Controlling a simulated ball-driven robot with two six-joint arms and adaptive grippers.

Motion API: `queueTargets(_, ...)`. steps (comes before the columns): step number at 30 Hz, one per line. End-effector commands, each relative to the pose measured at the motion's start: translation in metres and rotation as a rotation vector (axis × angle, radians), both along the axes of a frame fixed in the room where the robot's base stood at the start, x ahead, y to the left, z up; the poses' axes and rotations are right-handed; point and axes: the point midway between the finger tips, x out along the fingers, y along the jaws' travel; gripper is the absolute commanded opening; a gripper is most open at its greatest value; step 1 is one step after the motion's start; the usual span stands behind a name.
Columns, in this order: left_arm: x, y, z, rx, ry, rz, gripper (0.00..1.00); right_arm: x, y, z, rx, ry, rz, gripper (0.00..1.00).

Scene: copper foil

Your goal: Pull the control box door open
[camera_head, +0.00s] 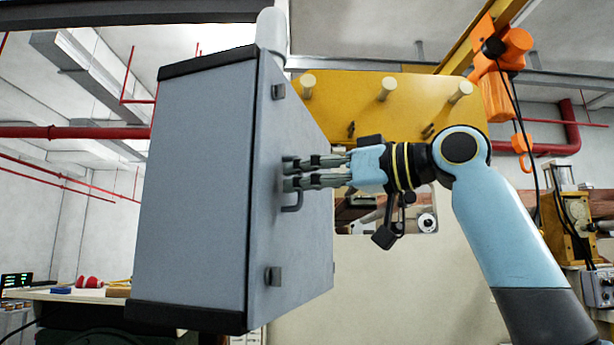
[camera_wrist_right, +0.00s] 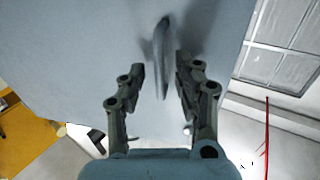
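The grey control box (camera_head: 195,190) hangs at the left centre in the head view. Its door (camera_head: 270,235) is the face towards the right, with a small bar handle (camera_head: 293,202) near its middle. The door looks closed. My right gripper (camera_head: 288,175) reaches in from the right, its fingertips at the handle. In the right wrist view the fingers of my right gripper (camera_wrist_right: 160,75) are apart, with the handle (camera_wrist_right: 163,58) between them and gaps on both sides. Whether the fingertips touch the door is unclear. My left gripper is not in view.
Hinges (camera_head: 274,276) sit on the door face. A yellow panel with pegs (camera_head: 365,95) is behind my right arm. An orange hoist (camera_head: 500,70) hangs at the upper right. A cluttered workbench (camera_head: 75,295) stands at the lower left. Open space lies right of the door, around my arm.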

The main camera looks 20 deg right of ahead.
Motion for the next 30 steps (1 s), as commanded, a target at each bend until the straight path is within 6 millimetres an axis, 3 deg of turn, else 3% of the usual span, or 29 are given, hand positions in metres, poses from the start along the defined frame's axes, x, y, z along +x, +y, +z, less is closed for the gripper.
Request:
queueTargets(5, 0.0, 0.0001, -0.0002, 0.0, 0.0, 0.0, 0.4, 0.0, -0.0003, -0.0003, 0.0, 0.0, 0.0, 0.31)
queueTargets(12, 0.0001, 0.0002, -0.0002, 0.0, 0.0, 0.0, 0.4, -0.0001, -0.0004, -0.0003, 0.0, 0.0, 0.0, 0.0)
queueTargets(30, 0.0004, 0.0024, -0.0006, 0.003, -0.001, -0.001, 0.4, -0.0006, -0.0005, -0.0006, -0.001, 0.001, 0.012, 0.0)
